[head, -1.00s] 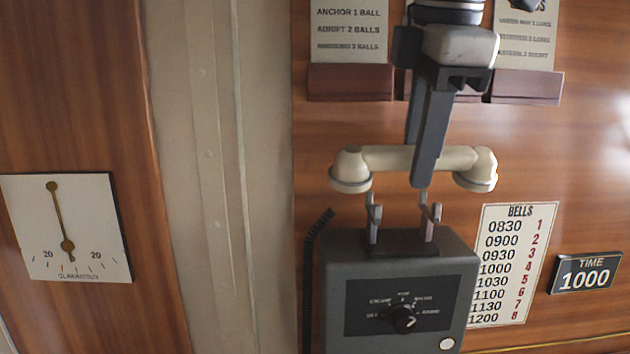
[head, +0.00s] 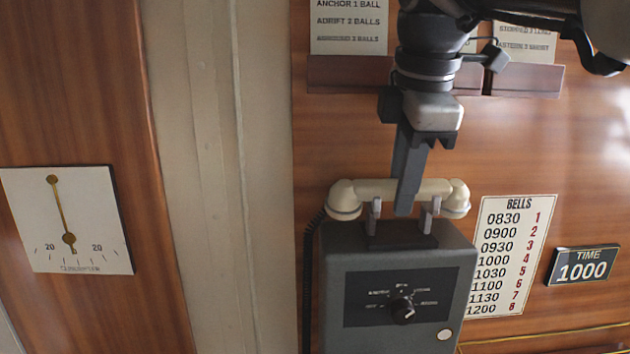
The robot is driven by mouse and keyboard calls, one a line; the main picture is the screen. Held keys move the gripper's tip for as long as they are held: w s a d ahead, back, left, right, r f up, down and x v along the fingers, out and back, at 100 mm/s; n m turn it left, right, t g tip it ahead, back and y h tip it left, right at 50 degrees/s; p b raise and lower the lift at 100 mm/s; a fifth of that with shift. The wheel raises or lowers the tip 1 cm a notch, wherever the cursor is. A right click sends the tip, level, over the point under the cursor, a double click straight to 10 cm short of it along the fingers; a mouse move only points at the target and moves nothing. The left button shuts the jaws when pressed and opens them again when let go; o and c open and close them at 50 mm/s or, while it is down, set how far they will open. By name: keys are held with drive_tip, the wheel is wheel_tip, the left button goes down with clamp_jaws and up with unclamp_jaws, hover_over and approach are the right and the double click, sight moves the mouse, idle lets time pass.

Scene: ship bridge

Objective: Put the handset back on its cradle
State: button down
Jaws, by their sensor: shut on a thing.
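The cream handset (head: 378,190) lies level across the top of the grey telephone box (head: 455,258). Its handle is at the two upright prongs of the cradle (head: 372,226), which show in front of it. One round end hangs at each side of the prongs. Whether the handle rests fully in the prongs cannot be told. My gripper (head: 408,195) comes down from above and is shut on the middle of the handle, between the prongs. The near finger hides part of the handle; the far finger is mostly hidden.
A dark coiled cord (head: 308,270) hangs at the box's left side. A bells chart (head: 508,255) and a time plate (head: 583,266) are on the wood wall to the right. Wooden card holders (head: 345,75) are above. A clinometer (head: 68,220) is at the left.

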drive_tip(key=c, duration=1.5)
unclamp_jaws()
drive_tip(key=shift+c, duration=0.2)
drive_tip(key=shift+f+b, duration=0.4)
drive_tip(key=shift+b, duration=0.15)
drive_tip(key=p+v, duration=0.2)
drive_tip(key=v, duration=1.6)
drive_tip(key=shift+p, duration=0.4)
drive_tip(key=shift+s+f, duration=0.1)
